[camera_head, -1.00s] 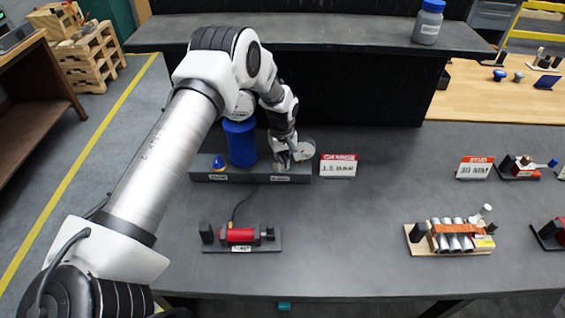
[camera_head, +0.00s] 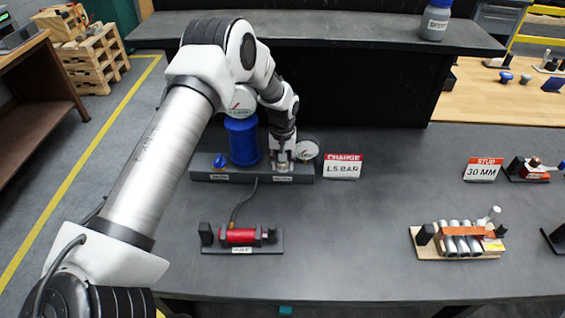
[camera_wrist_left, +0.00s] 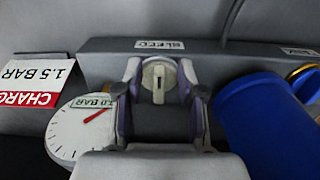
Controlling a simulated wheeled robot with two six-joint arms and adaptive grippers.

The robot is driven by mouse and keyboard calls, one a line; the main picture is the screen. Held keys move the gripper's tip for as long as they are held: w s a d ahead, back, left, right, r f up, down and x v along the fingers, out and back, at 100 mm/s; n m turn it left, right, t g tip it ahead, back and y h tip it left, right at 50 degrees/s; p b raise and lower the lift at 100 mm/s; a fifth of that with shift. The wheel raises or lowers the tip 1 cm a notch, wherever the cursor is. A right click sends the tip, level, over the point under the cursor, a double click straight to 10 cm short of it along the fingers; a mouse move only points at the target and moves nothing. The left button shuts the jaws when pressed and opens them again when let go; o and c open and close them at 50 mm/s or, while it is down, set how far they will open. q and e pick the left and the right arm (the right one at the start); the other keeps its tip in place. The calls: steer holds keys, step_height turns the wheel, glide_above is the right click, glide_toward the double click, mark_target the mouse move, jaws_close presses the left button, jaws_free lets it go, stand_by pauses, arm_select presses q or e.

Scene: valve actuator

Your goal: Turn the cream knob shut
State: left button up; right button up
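The cream knob (camera_wrist_left: 158,80) is a round disc with a raised bar, set on a grey manifold (camera_wrist_left: 240,55) below a label that seems to read BLEED. My left gripper (camera_wrist_left: 160,72) is over it, one finger on each side. The fingers are spread to about the disc's width, and I see no clear grip on the raised bar. In the head view my left gripper (camera_head: 281,165) points down at the right end of the manifold (camera_head: 215,176) and hides the knob. My right gripper is not in view.
A pressure gauge (camera_wrist_left: 75,135) sits left of the fingers in the wrist view, a blue cylinder (camera_wrist_left: 262,125) on the right. A blue knob (camera_head: 219,161) is at the manifold's left. A 1.5 BAR sign (camera_head: 343,167) and red-cylinder fixture (camera_head: 240,236) stand nearby. The bench centre is clear.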

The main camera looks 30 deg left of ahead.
mark_target(282, 164)
arm_select(q)
step_height(282, 164, up, 12)
stand_by(0.3)
steer(key=shift+w+f, duration=0.1)
stand_by(0.3)
